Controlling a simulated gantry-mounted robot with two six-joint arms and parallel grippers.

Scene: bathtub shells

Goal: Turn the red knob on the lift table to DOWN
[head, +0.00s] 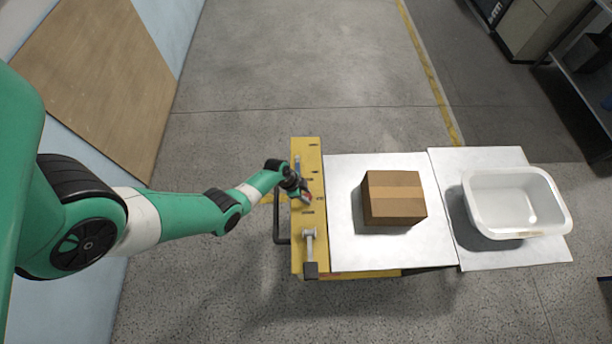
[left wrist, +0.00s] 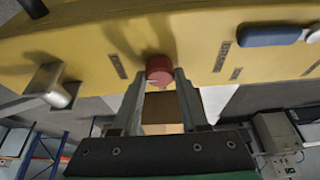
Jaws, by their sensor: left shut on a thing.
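The red knob (left wrist: 159,69) sits on the yellow panel of the lift table (head: 308,237). In the left wrist view a pale mark shows on the knob's lower part. My left gripper (left wrist: 158,86) is shut on the knob, one finger on each side of it. In the head view my left gripper (head: 299,192) reaches the panel from the left and hides most of the knob. The labels on the panel (left wrist: 190,35) are too small to read. My right gripper is in neither view.
A lever with a dark end (head: 310,268) is on the panel's near end, and a blue handle (left wrist: 268,36) also shows. A cardboard box (head: 394,197) stands on the white tabletop (head: 345,240). A white tub (head: 520,222) stands at the right. Floor beyond the table is clear.

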